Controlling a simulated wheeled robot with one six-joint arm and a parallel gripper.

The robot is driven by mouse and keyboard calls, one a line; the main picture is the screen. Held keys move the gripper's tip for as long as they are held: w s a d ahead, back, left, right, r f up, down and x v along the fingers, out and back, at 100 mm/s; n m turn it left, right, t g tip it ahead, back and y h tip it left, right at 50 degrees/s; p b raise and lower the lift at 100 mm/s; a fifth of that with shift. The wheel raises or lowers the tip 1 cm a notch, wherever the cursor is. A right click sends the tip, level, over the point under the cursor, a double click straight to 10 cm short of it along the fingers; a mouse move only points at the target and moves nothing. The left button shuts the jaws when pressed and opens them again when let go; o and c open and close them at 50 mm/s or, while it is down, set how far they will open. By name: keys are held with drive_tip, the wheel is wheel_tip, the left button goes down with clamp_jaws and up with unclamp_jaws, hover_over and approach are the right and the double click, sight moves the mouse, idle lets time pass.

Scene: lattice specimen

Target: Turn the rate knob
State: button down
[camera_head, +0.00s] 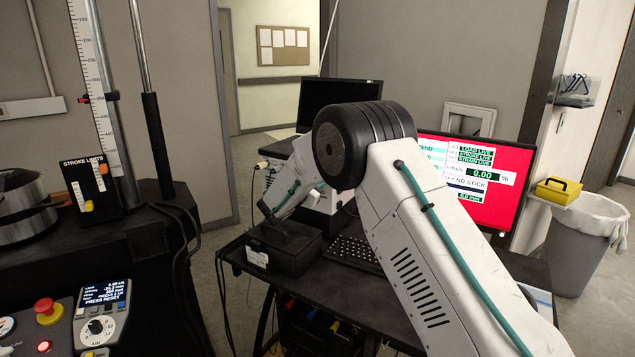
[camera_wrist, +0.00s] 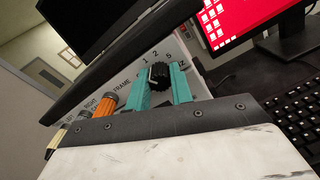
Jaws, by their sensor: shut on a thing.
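A black ribbed knob (camera_wrist: 159,75) with a pale mark stands on a light grey panel (camera_wrist: 214,72) in the wrist view. Numbers including 1, 2 and 5 are printed around it. My gripper (camera_wrist: 160,80) has its teal fingers on either side of the knob and is shut on it. The word RATE is not readable here. In the head view my arm covers much of the desk, and the knob and my fingertips cannot be made out. Another dial (camera_head: 95,327) is on a handset at the lower left.
Orange and pale connectors (camera_wrist: 100,103) stand on the panel left of my fingers. A red monitor (camera_head: 490,185) and a keyboard (camera_head: 355,253) are on the black desk (camera_head: 238,262). A dark monitor (camera_head: 338,97) is behind. A test frame with a red stop button (camera_head: 45,308) is at left.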

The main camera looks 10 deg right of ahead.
drive_tip(key=shift+m, duration=1)
drive_tip(key=c, duration=1.2)
unclamp_jaws()
drive_tip(key=shift+c, duration=0.2)
drive_tip(key=v, duration=0.8)
drive_tip(key=shift+w, duration=0.15)
